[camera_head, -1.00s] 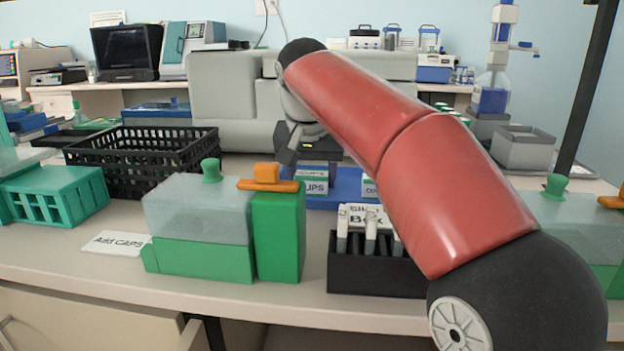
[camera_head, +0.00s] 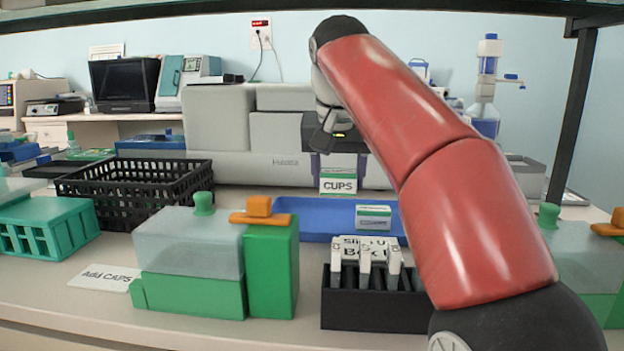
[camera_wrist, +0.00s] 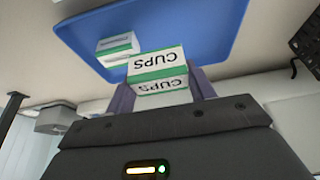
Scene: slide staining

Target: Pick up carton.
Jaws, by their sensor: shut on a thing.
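A white carton with a green stripe and the word CUPS (camera_head: 338,184) is held between the purple fingers of my gripper (camera_head: 338,167). The gripper is shut on it, and the carton appears raised above the blue tray (camera_head: 300,222). In the wrist view the carton (camera_wrist: 157,66) sits between the two fingers (camera_wrist: 160,92), with the blue tray (camera_wrist: 200,30) beyond it. A second white and green carton (camera_head: 373,216) lies on the tray, to the right in the head view. It also shows in the wrist view (camera_wrist: 114,46).
A black slide box (camera_head: 372,302) and a green staining container with an orange-topped block (camera_head: 270,270) stand in front of the tray. A black basket (camera_head: 135,185) is at the left. A grey machine (camera_head: 245,130) stands behind, and a shelf edge runs overhead.

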